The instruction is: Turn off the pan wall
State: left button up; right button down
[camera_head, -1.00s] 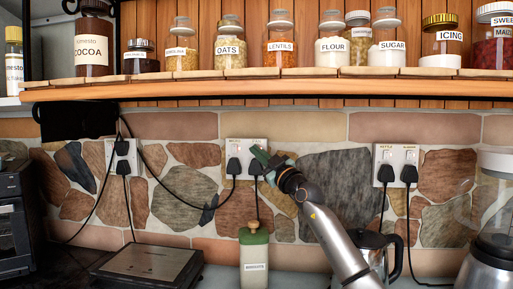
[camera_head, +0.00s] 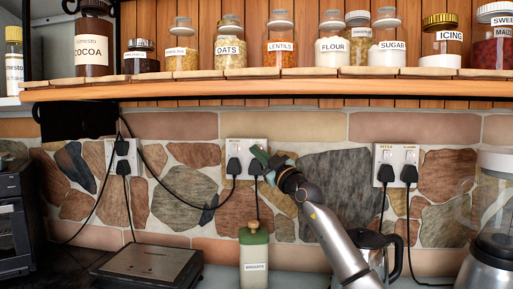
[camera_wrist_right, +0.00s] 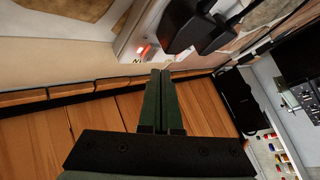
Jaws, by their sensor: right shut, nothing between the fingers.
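A white double wall socket (camera_head: 246,148) is on the stone wall in the middle of the head view, with two black plugs in it. My right gripper (camera_head: 259,155), with green fingers, is shut and empty at the right side of this socket and hides part of it. In the right wrist view the shut fingertips (camera_wrist_right: 160,72) are close to the socket plate (camera_wrist_right: 128,42), near a lit red switch light (camera_wrist_right: 143,50). Whether they touch is unclear. The switch labels are too small or cut off to read surely. My left gripper is not in view.
Other sockets with plugs are at the left (camera_head: 124,152) and right (camera_head: 396,156). A wooden shelf (camera_head: 280,90) with several jars runs above. Below stand a scale-like flat device (camera_head: 150,262), a green-topped container (camera_head: 254,262) and a blender (camera_head: 492,215). Cables hang along the wall.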

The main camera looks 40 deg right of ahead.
jog(key=shift+w+d+p, duration=0.3)
jog(key=shift+d, duration=0.05)
dwell(0.4)
jog(key=shift+w+d+r, duration=0.1)
jog(key=shift+w+d, duration=0.05)
jog(key=shift+d, duration=0.05)
dwell(0.5)
jog(key=shift+s+a+p, duration=0.45)
jog(key=shift+a+p, duration=0.1)
jog(key=shift+p, duration=0.95)
